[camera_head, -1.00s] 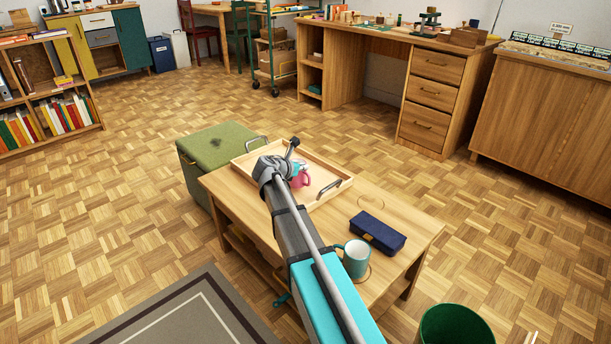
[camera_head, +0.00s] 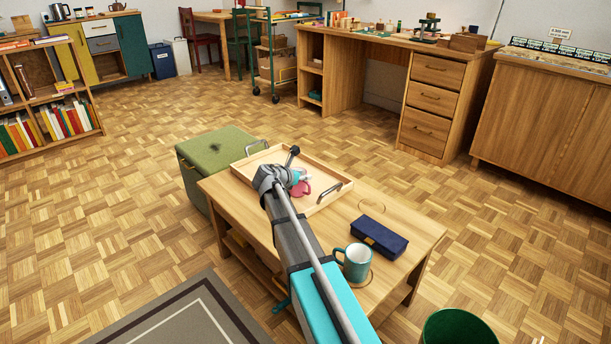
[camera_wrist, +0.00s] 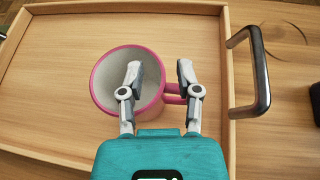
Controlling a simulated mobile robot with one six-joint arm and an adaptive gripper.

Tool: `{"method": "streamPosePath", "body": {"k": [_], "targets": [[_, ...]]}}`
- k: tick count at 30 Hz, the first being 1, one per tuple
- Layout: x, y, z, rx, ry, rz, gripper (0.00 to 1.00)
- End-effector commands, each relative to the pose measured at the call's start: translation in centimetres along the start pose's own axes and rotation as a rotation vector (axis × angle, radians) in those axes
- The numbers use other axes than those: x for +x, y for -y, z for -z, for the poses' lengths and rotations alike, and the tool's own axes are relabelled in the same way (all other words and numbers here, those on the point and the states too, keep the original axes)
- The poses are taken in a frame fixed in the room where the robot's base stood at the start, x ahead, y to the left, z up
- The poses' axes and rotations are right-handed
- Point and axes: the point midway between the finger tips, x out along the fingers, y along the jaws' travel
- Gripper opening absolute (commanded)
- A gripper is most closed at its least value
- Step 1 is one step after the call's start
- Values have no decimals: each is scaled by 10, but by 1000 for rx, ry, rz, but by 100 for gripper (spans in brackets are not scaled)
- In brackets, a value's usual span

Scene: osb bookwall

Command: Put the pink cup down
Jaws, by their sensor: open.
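The pink cup (camera_wrist: 108,97) stands upright in the wooden tray (camera_wrist: 42,127), its pale inside seen from above in the wrist view. Its handle points right, between my two fingers. My gripper (camera_wrist: 160,72) is open, one finger over the cup's opening and rim, the other beyond the handle's right side. In the head view the pink cup (camera_head: 301,188) is partly hidden behind my gripper (camera_head: 293,175). The tray (camera_head: 327,201) lies on the low wooden table (camera_head: 408,226).
A teal mug (camera_head: 357,263) and a dark blue case (camera_head: 378,236) stand on the table in front of the tray. A green padded box (camera_head: 217,150) is at the table's left. A metal tray handle (camera_wrist: 262,75) is right of my gripper. The tray's left part is clear.

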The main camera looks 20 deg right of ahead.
Motion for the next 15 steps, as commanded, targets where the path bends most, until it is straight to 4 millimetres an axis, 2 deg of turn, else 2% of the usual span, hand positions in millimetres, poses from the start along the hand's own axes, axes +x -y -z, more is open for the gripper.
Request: {"method": "streamPosePath", "body": {"k": [8,15], "targets": [[-3,0,-1,0,0,0,44],[-24,1,-2,-1,0,-2,44]]}}
